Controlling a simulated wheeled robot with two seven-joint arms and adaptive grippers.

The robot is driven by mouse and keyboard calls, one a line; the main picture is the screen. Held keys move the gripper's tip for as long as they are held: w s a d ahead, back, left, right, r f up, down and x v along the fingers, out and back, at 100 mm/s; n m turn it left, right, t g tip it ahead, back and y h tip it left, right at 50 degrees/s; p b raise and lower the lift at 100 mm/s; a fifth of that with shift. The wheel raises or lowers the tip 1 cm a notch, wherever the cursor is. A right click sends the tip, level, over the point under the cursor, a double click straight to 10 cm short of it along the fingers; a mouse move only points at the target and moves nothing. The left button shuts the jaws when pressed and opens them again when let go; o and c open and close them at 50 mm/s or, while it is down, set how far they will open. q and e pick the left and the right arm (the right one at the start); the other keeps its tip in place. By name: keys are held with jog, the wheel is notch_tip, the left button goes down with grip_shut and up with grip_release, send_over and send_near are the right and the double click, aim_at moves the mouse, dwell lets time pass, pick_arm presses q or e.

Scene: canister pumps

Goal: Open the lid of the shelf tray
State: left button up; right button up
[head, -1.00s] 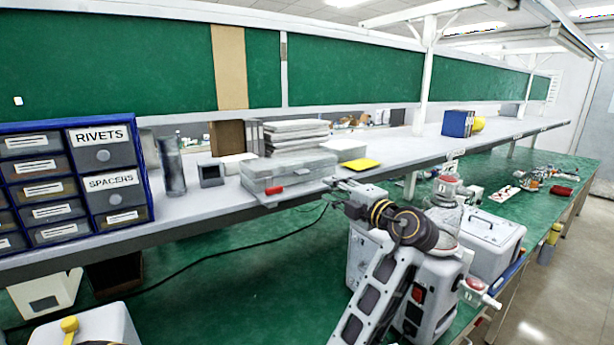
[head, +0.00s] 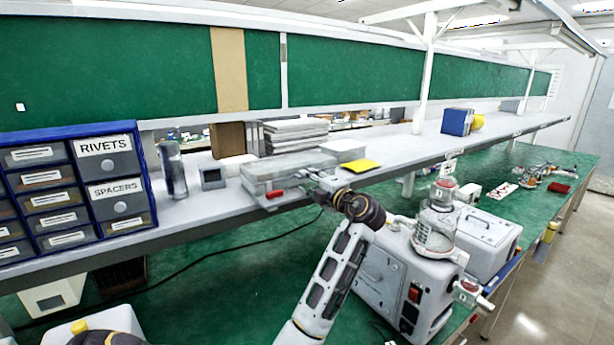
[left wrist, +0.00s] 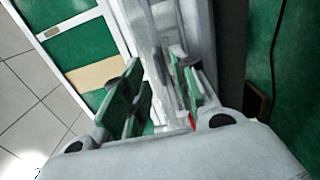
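The shelf tray (head: 262,183) is a clear, greyish box with a red latch (head: 275,193) on its front. It sits at the front edge of the grey shelf, and its lid looks shut. My left gripper (head: 318,184) is at the tray's right front corner. In the left wrist view, my left gripper's green-padded fingers (left wrist: 158,92) stand apart, with the clear tray (left wrist: 160,40) ahead of and between them. A bit of red (left wrist: 190,121) shows low between the fingers. Whether a finger touches the tray is unclear. My right gripper is not seen.
Stacked papers (head: 295,133) stand behind the tray, and a yellow pad (head: 360,165) lies right of it. A small dark box (head: 212,178) and a blue drawer cabinet (head: 75,190) are to the left. A canister pump (head: 405,275) stands on the green bench below.

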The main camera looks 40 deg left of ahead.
pick_arm(q)
jog(key=shift+x, duration=1)
grip_shut()
